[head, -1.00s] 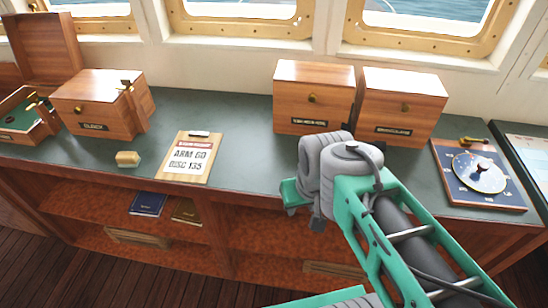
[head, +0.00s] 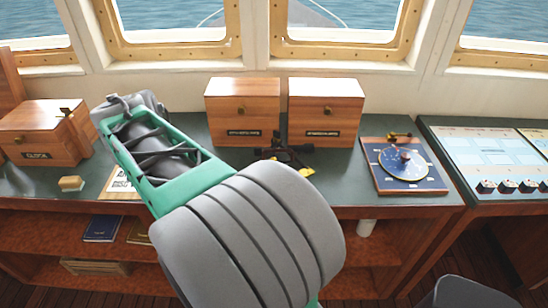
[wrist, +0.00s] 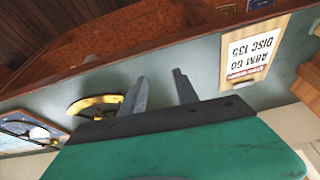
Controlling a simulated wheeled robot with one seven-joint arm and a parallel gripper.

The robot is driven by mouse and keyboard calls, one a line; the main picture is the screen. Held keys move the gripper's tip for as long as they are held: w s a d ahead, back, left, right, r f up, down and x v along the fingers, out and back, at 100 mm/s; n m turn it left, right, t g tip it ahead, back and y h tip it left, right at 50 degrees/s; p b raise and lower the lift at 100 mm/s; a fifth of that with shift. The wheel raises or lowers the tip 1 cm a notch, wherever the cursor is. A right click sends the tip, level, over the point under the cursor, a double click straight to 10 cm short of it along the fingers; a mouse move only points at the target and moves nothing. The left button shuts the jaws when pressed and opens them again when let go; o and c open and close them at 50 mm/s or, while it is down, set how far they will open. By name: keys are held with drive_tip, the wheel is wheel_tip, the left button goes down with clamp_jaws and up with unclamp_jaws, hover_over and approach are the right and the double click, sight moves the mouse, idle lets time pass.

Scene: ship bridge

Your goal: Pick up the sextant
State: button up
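The sextant (head: 283,152), a dark frame with brass-yellow parts, lies on the green counter in front of two wooden boxes in the head view. In the wrist view its brass arc (wrist: 95,103) shows left of my fingers, partly cut off by the gripper body. My gripper (wrist: 160,82) is open in the wrist view, with two grey fingers apart and nothing between them. It hangs over the counter between the sextant and the notice card. My gripper cannot be made out in the head view, where my arm covers part of the counter.
Two wooden boxes (head: 243,110) (head: 325,112) stand behind the sextant. A clock box (head: 42,135) and a small yellow block (head: 71,184) are left. A blue disc instrument (head: 404,163) is right. The notice card (wrist: 253,53) lies on the counter. Shelves (head: 370,250) are below.

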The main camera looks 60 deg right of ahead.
drive_tip(key=s+d+r+m+g, duration=0.1)
drive_tip(key=s+d+m+g, duration=0.15)
drive_tip(key=d+m, duration=0.65)
drive_tip(key=m+g, duration=0.2)
drive_tip(key=m, duration=0.6)
approach(280, 150)
drive_tip(key=x, duration=0.5)
drive_tip(key=p+x, duration=0.1)
drive_tip(key=x, duration=0.2)
drive_tip(key=shift+s+d+f, duration=0.15)
drive_tip(key=shift+s+d, duration=0.15)
drive_tip(key=shift+s, duration=0.05)
clamp_jaws()
